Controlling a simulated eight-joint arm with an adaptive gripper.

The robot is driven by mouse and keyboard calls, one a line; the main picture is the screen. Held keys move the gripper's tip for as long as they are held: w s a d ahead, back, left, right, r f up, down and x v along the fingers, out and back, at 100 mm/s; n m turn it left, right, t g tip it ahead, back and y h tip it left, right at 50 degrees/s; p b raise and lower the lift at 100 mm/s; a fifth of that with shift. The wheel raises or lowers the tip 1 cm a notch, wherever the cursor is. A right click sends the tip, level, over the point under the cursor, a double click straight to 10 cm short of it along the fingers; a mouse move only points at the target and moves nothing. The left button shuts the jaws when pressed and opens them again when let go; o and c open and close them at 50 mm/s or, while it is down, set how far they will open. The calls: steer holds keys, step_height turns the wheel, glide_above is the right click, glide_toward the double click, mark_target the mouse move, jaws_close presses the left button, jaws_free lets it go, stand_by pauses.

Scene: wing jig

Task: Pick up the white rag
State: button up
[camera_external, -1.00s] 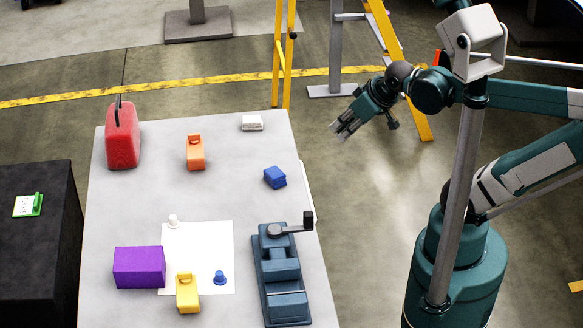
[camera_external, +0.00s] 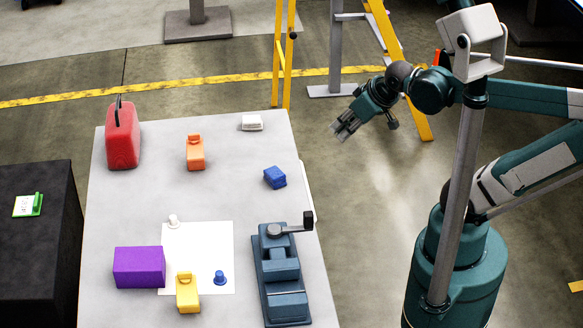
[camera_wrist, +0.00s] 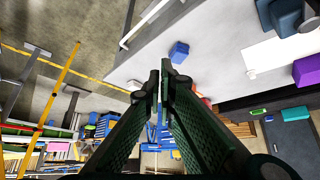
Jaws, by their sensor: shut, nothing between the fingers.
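The white rag (camera_external: 252,122) is a small folded block lying at the far right corner of the grey table (camera_external: 230,185) in the external view. I cannot make it out clearly in the wrist view. My gripper (camera_external: 338,132) is in the air to the right of the table, apart from the rag and everything else. In the wrist view my gripper (camera_wrist: 165,72) shows its two dark green fingers with their tips together and nothing between them.
The table holds a blue folded block (camera_external: 274,177), an orange object (camera_external: 195,152), a red can (camera_external: 122,136), a purple box (camera_external: 139,267), a yellow object (camera_external: 187,293) and a blue vise (camera_external: 280,275). A yellow ladder (camera_external: 284,60) stands behind. The table's middle is clear.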

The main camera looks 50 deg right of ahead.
steer(key=o, duration=1.3)
steer(key=shift+o, duration=0.2)
steer(key=shift+w+r, duration=0.1)
steer(key=w+d+r+n+g+p, duration=0.1)
steer(key=w+r+p, duration=0.1)
steer(key=w, duration=0.4)
steer(key=w+d+r+n+g+p, duration=0.1)
steer(key=w+r, duration=0.2)
steer(key=w, duration=0.3)
steer(key=n+g+p, duration=0.5)
steer(key=n+p, duration=0.1)
steer(key=p, duration=0.1)
glide_above(253, 119)
step_height(253, 119, down, 18)
steer(key=shift+s+a+r, duration=0.1)
steer(key=shift+a+r, duration=0.05)
steer(key=shift+r, duration=0.1)
steer(key=shift+f, duration=0.4)
